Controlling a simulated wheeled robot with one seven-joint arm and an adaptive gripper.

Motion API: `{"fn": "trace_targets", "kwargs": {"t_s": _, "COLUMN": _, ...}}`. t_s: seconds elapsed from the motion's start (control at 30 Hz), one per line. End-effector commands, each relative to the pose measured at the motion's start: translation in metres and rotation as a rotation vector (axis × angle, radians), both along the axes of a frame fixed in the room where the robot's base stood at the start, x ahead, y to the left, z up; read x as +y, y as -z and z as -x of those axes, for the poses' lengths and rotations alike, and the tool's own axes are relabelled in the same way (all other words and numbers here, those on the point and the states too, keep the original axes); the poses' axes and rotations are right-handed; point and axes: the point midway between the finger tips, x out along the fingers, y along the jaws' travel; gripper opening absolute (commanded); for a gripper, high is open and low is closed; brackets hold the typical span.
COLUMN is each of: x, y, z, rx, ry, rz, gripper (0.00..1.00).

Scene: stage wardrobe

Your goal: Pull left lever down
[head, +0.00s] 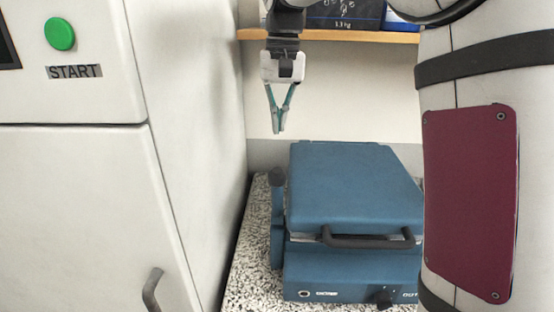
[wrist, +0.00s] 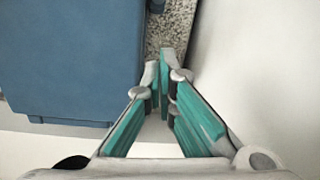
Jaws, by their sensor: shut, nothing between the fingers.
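The left lever (head: 277,225) stands upright along the left side of the blue press-like machine (head: 352,190). It has a blue arm and a dark knob on top. The machine's lid is down and has a dark front handle (head: 368,238). My gripper (head: 278,131) points down in the head view, with its teal fingertips together and nothing held. It appears above the knob with a visible gap; depth is hard to judge. In the wrist view, my gripper (wrist: 164,62) is beside the blue machine (wrist: 75,60), over the speckled counter. A small dark blue part at the top edge may be the lever.
A white cabinet (head: 70,190) with a green START button (head: 60,34) stands close on the left, leaving a narrow strip of speckled counter (head: 245,270). A wooden shelf (head: 370,37) with boxes is behind my wrist.

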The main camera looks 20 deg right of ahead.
Motion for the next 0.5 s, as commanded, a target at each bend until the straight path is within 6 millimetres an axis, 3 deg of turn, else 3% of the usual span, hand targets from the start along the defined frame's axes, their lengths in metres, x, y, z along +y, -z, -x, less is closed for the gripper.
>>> {"fn": "trace_targets", "kwargs": {"t_s": 0.17, "x": 0.001, "y": 0.012, "z": 0.001, "rx": 0.003, "ry": 0.000, "rz": 0.000, "gripper": 0.00}}
{"fn": "trace_targets", "kwargs": {"t_s": 0.5, "x": 0.004, "y": 0.074, "z": 0.002, "rx": 0.005, "ry": 0.000, "rz": 0.000, "gripper": 0.00}}
